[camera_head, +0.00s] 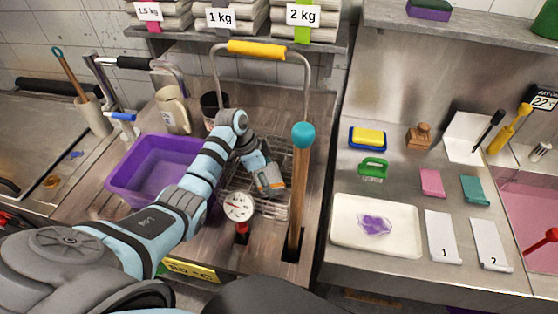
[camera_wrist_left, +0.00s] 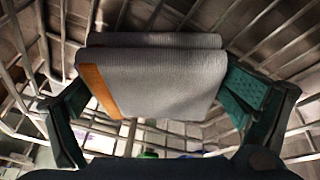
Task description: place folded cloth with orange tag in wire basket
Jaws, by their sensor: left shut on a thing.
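The folded grey cloth with an orange tag (camera_wrist_left: 165,82) lies between the two fingers of my left gripper in the left wrist view. Its orange tag (camera_wrist_left: 98,91) is at the cloth's left end. My left gripper (camera_head: 264,174) is shut on the cloth. Wire mesh (camera_wrist_left: 287,48) surrounds the cloth and fingers. In the head view the gripper reaches down into the wire basket (camera_head: 283,207), which has a tall handle with a yellow grip (camera_head: 256,49). I cannot tell whether the cloth touches the basket floor. My right gripper is not in view.
A purple tub (camera_head: 150,205) stands left of the basket. A round dial gauge (camera_head: 238,206) is in front, and a wooden rod with a teal knob (camera_head: 303,135) rises at the right. A white tray (camera_head: 350,242) and small items cover the right counter.

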